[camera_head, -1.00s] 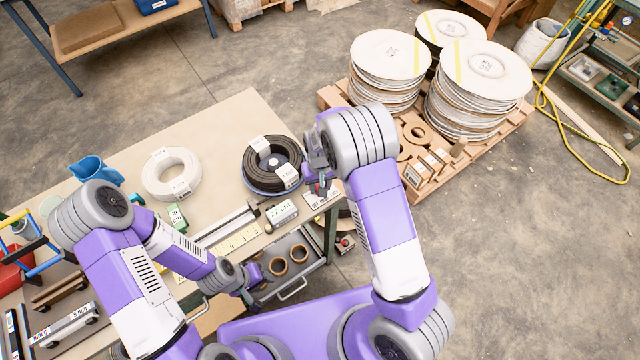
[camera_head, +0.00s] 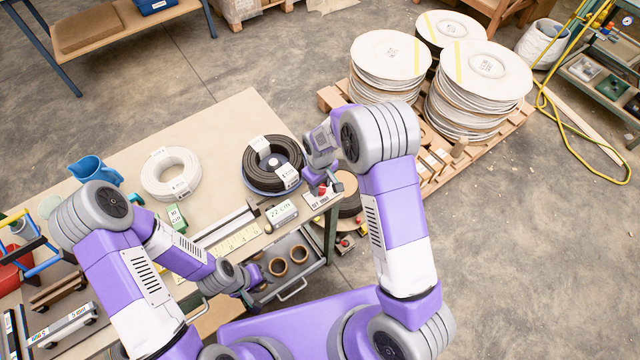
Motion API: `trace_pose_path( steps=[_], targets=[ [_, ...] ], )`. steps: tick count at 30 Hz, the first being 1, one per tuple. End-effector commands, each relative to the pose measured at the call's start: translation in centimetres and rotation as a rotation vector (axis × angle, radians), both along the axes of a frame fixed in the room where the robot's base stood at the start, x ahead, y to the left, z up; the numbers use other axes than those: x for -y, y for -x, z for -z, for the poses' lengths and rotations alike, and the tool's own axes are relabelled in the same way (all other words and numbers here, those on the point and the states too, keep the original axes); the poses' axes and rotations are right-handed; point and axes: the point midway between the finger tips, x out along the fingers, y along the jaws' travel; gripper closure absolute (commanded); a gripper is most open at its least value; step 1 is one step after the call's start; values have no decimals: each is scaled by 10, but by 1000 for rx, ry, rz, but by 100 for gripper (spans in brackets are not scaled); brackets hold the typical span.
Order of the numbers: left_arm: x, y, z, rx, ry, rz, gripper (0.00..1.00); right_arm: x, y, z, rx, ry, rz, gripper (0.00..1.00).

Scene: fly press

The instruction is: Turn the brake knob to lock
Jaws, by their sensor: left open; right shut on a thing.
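The brake knob (camera_head: 323,189), a small red piece, shows at the right corner of the bench beside a white lettered label (camera_head: 318,201). My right gripper (camera_head: 319,184) points down there and is shut on the knob, which it partly hides. The blue-based turntable with a coil of black cable (camera_head: 272,165) is just left of it. My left gripper (camera_head: 254,279) is low, by the open drawer at the bench front, open and holding nothing that I can see.
A white coil (camera_head: 171,173), a blue jug (camera_head: 95,171) and a 22 cm label block (camera_head: 282,213) are on the bench (camera_head: 215,130). The open drawer (camera_head: 290,290) holds brown rings. A pallet of stacked white discs (camera_head: 478,85) stands beyond, right of the bench.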

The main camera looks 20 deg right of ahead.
Motion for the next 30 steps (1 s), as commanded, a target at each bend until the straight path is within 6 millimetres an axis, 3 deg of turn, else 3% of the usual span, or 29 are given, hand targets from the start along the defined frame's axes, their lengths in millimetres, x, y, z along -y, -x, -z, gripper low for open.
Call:
trace_pose_path(
  steps=[8, 9, 13, 23, 30],
  targets=[
    [0, 0, 0, 0, 0, 0, 57, 0, 0, 0, 0, 1, -4, 91],
    [0, 0, 0, 0, 0, 0, 57, 0, 0, 0, 0, 1, -4, 56],
    [0, 0, 0, 0, 0, 0, 57, 0, 0, 0, 0, 1, -3, 36],
    [0, 0, -1, 0, 0, 0, 57, 0, 0, -3, 1, 0, -2, 35],
    [0, 0, -8, 0, 0, 0, 57, 0, -1, -40, 4, -1, -1, 35]
  ],
)
